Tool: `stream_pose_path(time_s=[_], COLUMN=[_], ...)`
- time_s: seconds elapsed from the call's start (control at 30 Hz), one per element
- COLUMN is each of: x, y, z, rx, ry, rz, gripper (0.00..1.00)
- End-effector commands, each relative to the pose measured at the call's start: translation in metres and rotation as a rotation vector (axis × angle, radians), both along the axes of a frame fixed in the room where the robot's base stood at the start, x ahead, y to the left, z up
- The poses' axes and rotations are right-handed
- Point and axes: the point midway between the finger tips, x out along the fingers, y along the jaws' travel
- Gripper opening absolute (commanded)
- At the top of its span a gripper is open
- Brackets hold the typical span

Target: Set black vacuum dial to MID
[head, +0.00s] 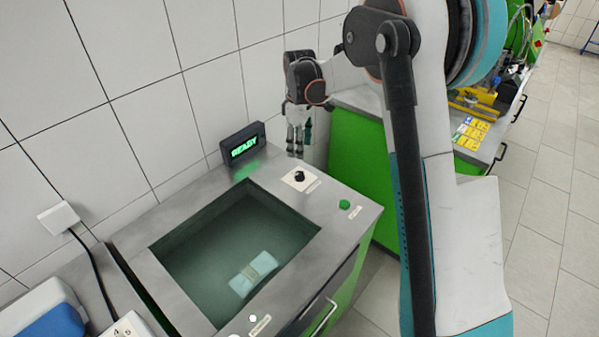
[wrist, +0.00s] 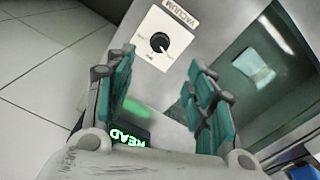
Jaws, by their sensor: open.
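The black vacuum dial (head: 299,175) sits on a white plate on the metal bench top, right of the sunken tank. In the wrist view the dial (wrist: 160,42) shows on its white plate (wrist: 146,52) marked VACUUM, beyond the fingertips. Its pointer mark is too small to read surely. My gripper (head: 296,140) hangs above the bench, behind the dial near the wall, with its fingers downward. In the wrist view my gripper (wrist: 163,75) is open, with its teal fingers apart and nothing between them.
A black display reading READY (head: 243,144) stands at the tank's back edge, close to my gripper. The tank (head: 210,285) holds a pale packet (head: 255,274). A green button (head: 344,205) is at the bench's right. A tiled wall stands behind.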

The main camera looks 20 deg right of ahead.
Motion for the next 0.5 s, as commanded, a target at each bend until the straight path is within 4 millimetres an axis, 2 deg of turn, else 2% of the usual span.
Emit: stream_pose_path(time_s=[0.03, 0.3, 0.5], x=[0.0, 0.0, 0.0], y=[0.0, 0.0, 0.0], z=[-0.012, -0.066, -0.097], rx=[0.0, -0.001, -0.001], ry=[0.0, -0.001, -0.001], rz=[0.0, -0.001, -0.001], gripper=[0.5, 0.5, 0.5])
